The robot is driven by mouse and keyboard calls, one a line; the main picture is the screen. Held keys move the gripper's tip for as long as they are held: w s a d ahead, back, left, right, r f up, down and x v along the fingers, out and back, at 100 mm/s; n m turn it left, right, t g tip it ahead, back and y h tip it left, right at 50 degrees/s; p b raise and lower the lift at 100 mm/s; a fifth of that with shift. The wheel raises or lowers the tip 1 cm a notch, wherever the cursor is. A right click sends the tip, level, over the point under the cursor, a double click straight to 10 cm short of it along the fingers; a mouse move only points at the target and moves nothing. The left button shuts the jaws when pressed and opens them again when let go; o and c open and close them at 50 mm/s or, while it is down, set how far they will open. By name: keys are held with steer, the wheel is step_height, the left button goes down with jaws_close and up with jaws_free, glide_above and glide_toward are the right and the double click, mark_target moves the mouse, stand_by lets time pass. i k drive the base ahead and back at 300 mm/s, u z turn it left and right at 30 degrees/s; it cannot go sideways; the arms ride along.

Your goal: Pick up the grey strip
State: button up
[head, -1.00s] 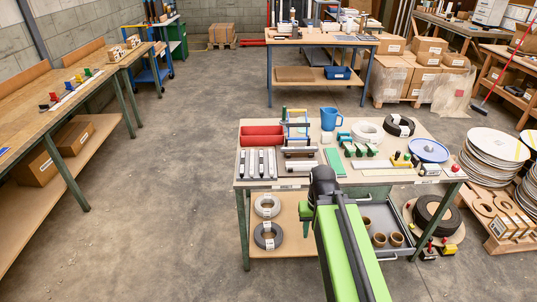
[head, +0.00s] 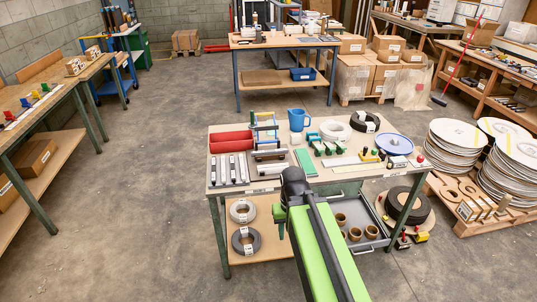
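Several narrow grey strips (head: 228,168) lie side by side on a dark mat at the left front of the near workbench (head: 312,178). I cannot tell which of these is the grey strip meant. My green arm reaches up from the bottom of the view, and its black end is over the bench's front edge, right of the strips. My gripper's fingers cannot be made out.
An open drawer (head: 356,224) sticks out below. Stacked discs (head: 455,146) stand at the right. The floor at left is clear.

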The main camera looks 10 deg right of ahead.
mark_target(283, 150)
steer(key=z, duration=1.35)
steer(key=i, duration=1.35)
steer(key=z, duration=0.1)
steer(key=k, duration=0.1)
steer(key=u, duration=3.2)
steer(key=i, duration=1)
steer(key=u, duration=0.05)
